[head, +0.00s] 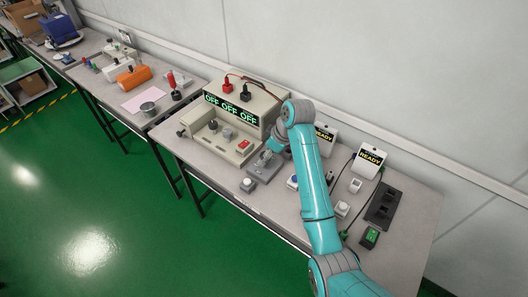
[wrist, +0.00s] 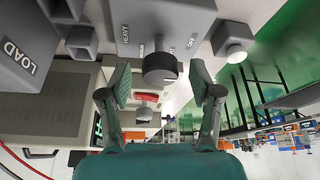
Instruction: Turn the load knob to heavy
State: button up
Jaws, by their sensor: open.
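The load knob (wrist: 160,68) is a dark round knob on a grey box (wrist: 125,38) in the wrist view. The box is marked HEAVY at upper left of the knob; other small marks to its right are hard to read. A grey block at left bears the word LOAD (wrist: 22,55). My gripper (wrist: 160,85) is open, with one green-padded finger on each side of the knob, apart from it. In the head view the grey box (head: 263,172) sits on the bench under my gripper (head: 270,151), which largely hides the knob. The knob's pointer direction cannot be told.
A beige tester (head: 225,125) reading OFF stands behind and left of the box. A small white-button box (head: 248,185) is in front. Two READY units (head: 369,160), small boxes and a dark socket strip (head: 383,205) lie to the right. The bench edge is close in front.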

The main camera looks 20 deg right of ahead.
jog(key=c, duration=1.1)
jog(key=shift+c, duration=0.2)
